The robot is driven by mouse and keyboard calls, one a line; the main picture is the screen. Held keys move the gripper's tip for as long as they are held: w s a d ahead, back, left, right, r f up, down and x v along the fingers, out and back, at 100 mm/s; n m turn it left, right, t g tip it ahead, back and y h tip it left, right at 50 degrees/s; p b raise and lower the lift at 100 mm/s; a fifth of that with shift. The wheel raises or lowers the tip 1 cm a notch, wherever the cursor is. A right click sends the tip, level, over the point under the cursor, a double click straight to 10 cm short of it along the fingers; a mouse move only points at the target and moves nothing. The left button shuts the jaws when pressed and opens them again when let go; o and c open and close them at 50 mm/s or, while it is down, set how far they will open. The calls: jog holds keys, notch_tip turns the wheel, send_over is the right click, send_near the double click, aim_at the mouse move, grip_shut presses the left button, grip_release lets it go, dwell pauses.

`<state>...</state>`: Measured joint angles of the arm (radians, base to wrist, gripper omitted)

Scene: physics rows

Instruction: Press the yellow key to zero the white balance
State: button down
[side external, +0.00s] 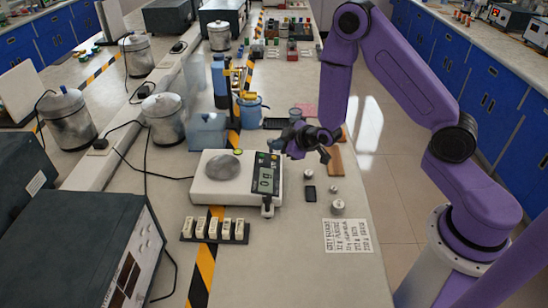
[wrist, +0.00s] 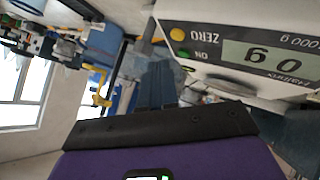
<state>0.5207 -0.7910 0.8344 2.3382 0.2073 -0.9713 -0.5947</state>
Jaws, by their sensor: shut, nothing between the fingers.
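The white balance (side external: 207,195) stands on the bench with a round metal pan (side external: 222,167) on top and a dark front panel (side external: 265,177). In the wrist view the panel appears upside down, with a lit display (wrist: 270,57) reading 0 g. My gripper (side external: 277,146) is near the far end of the panel. In the wrist view its dark fingers (wrist: 157,82) are together and empty, apart from the yellow key in the picture.
A row of several small pale blocks (side external: 215,229) lies in front of the balance. Small metal weights (side external: 337,206) and a printed sheet (side external: 348,236) lie to its right. A blue jug (side external: 250,109) and bottles stand behind.

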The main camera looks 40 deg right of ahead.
jog(key=r, duration=0.3)
jog(key=shift+s+d+r, duration=0.2)
jog(key=shift+s+d, duration=0.05)
jog(key=shift+s, duration=0.05)
dwell(0.5)
jog(key=s+a+r+n+g+y, duration=0.1)
jog(key=s+a+r+g, duration=0.25)
jog(key=s+a, duration=0.4)
jog(key=s+a+r+n+g+y, duration=0.2)
jog(key=s+a+r+g, duration=0.15)
jog(key=s, duration=0.65)
jog(key=s+d+r+n+g+h, duration=0.1)
jog(key=s+d+r, duration=0.2)
jog(key=s, duration=0.5)
jog(key=s+d+r+n+g+h, duration=0.1)
jog(key=s+d+r+g+h, duration=0.1)
jog(key=s, duration=0.7)
jog(key=shift+s+d+r+g, duration=0.3)
jog(key=shift+d+r, duration=0.1)
jog(key=shift+d, duration=0.2)
